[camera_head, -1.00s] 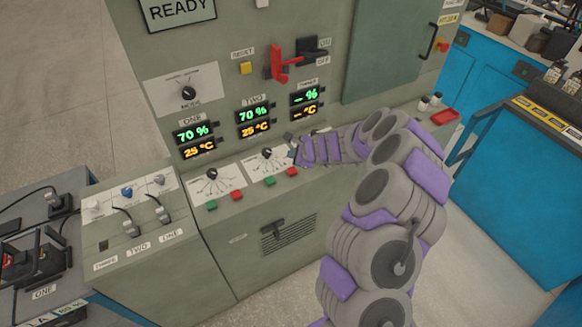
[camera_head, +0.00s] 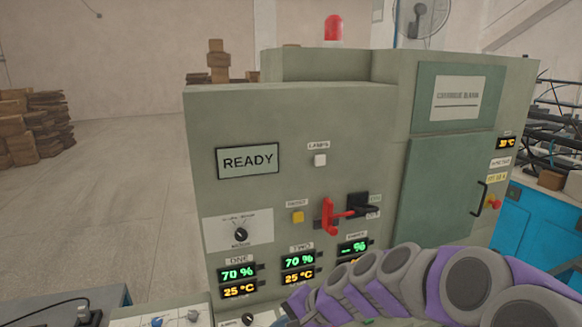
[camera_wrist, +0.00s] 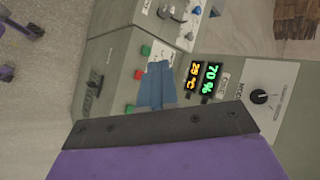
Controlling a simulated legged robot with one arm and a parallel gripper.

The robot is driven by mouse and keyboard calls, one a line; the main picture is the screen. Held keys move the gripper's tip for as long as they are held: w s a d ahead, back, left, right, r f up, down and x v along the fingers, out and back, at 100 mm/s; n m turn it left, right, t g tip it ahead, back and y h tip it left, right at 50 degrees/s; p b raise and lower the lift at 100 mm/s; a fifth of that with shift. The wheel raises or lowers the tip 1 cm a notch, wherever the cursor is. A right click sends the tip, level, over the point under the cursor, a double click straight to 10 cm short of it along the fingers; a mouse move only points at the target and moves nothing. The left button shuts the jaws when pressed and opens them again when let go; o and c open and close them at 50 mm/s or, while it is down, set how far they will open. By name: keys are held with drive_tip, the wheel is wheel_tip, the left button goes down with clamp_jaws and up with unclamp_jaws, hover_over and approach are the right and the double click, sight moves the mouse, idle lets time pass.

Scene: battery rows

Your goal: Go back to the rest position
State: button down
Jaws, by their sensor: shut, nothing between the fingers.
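My gripper shows in the wrist view (camera_wrist: 157,85) as two blue-grey fingers pressed together, with nothing between them. Behind it is the grey-green cabinet, with its green and red buttons near the fingers. In the head view my purple and grey arm reaches in from the lower right across the cabinet front (camera_head: 260,180). The gripper end is at the bottom edge there and barely shows. Displays ONE (camera_head: 238,272) and TWO (camera_head: 299,261) read 70 % and 25 °C. A third display (camera_head: 353,247) shows a dash and %, partly hidden by the arm. The sign (camera_head: 248,161) reads READY.
A red lever (camera_head: 327,215), a yellow button (camera_head: 298,217) and a mode knob (camera_head: 240,235) stand out from the cabinet front near my arm. A closed green door (camera_head: 440,195) with a black handle is at right. A blue bench (camera_head: 533,222) stands beyond it. Open floor lies at left.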

drive_tip(key=s+d+n+g+h, duration=0.1)
drive_tip(key=s+d, duration=0.4)
drive_tip(key=s, duration=0.5)
drive_tip(key=s+d+n+g+h, duration=0.2)
drive_tip(key=s+d+n+h, duration=0.1)
drive_tip(key=s, duration=0.7)
drive_tip(key=s+d+n+g+h, duration=0.1)
drive_tip(key=s+d+h, duration=0.3)
drive_tip(key=s+d, duration=0.4)
drive_tip(key=s+n, duration=0.1)
drive_tip(key=s, duration=0.1)
drive_tip(key=shift+s+n+g, duration=0.3)
drive_tip(key=shift+a+f, duration=0.1)
